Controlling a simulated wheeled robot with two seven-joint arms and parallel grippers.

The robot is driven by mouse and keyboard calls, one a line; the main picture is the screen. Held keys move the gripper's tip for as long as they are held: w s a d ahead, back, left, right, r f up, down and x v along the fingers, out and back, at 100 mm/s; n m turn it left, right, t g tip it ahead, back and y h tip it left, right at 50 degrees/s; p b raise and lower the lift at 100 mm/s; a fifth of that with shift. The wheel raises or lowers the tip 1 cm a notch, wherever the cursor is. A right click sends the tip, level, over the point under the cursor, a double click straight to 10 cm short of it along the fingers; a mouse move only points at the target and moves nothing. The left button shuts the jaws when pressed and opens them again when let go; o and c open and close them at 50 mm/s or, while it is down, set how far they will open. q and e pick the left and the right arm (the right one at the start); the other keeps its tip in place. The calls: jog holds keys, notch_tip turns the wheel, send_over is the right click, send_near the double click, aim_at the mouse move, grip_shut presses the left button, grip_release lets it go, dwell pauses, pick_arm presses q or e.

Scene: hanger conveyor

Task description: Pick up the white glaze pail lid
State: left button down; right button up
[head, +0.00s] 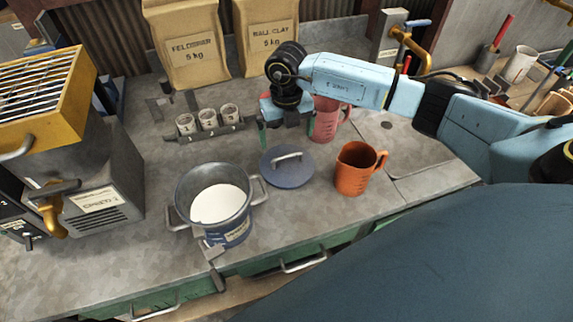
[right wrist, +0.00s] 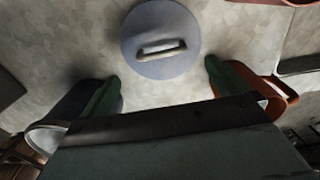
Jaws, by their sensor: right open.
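The white glaze pail lid (head: 290,176) is a flat grey-blue disc with a pale bar handle, lying on the grey worktop. It also shows whole in the right wrist view (right wrist: 160,62), at the top centre. My right gripper (head: 286,127) is above the worktop, pointing down. In the right wrist view its green fingers (right wrist: 162,86) are wide apart with nothing between them, and the lid is apart from them. The blue pail (head: 228,233), with side handles and white glaze inside, stands uncovered left of the lid. My left gripper is not in view.
An orange jug (head: 353,171) stands close right of the lid, and a pink jug (head: 325,122) behind it. A rack with several small cups (head: 209,120) is at the back left. Feldspar (head: 190,58) and ball clay (head: 270,48) bags stand at the back.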

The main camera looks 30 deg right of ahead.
aim_at(287, 156)
notch_tip(287, 156, down, 4)
jog(key=shift+w+r, duration=0.1)
jog(key=shift+r, duration=0.1)
jog(key=shift+s+f+p, duration=0.2)
jog(key=shift+f+p, duration=0.1)
jog(key=shift+f, duration=2.4)
jog(key=c, duration=0.8)
